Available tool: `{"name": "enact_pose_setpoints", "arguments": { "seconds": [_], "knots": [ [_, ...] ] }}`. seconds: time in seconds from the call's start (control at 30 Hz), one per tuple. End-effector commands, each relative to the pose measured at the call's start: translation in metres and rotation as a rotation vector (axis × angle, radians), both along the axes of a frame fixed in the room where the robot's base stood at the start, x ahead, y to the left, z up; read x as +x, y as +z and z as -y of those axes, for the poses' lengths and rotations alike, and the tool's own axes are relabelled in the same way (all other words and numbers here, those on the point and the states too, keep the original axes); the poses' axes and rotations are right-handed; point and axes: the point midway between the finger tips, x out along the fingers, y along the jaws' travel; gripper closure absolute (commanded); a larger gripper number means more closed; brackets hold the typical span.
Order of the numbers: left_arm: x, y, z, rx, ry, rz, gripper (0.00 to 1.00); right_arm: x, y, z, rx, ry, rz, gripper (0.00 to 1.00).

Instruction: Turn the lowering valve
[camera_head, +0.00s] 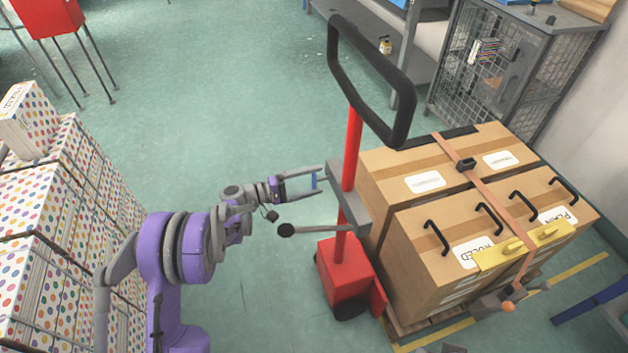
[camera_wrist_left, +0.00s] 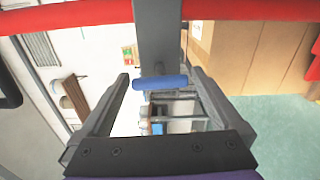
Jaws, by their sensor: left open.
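A hand lift truck has a red mast (camera_head: 351,150), a black loop handle (camera_head: 405,105) and a grey bracket (camera_head: 350,203). A small blue grip (camera_head: 314,181), which looks like the lowering valve, sits beside the mast; it also shows in the left wrist view (camera_wrist_left: 160,82). My left gripper (camera_head: 319,182) reaches in from the left with its fingers open. In the left wrist view the blue grip lies between the open fingers (camera_wrist_left: 158,88), with a visible gap on both sides. My right gripper is not in view.
A lever with a black knob (camera_head: 286,230) sticks out left, below my left gripper. Strapped cardboard boxes (camera_head: 415,185) stand on a pallet right of the mast. Stacked dotted boxes (camera_head: 50,215) stand at left. A wire cage (camera_head: 500,75) is behind. Green floor behind my arm is clear.

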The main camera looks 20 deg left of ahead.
Motion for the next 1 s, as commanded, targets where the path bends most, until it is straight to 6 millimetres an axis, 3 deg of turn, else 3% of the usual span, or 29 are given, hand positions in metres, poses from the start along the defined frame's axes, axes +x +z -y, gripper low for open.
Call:
{"name": "enact_pose_setpoints", "arguments": {
  "seconds": [0.5,1.0],
  "knots": [
    [-0.051,0.0,-0.077,0.001,0.002,0.0,0.0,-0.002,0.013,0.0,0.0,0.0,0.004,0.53],
    [-0.058,0.0,-0.085,0.001,0.0,-0.001,0.0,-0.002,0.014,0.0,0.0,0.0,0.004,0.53]
  ]
}}
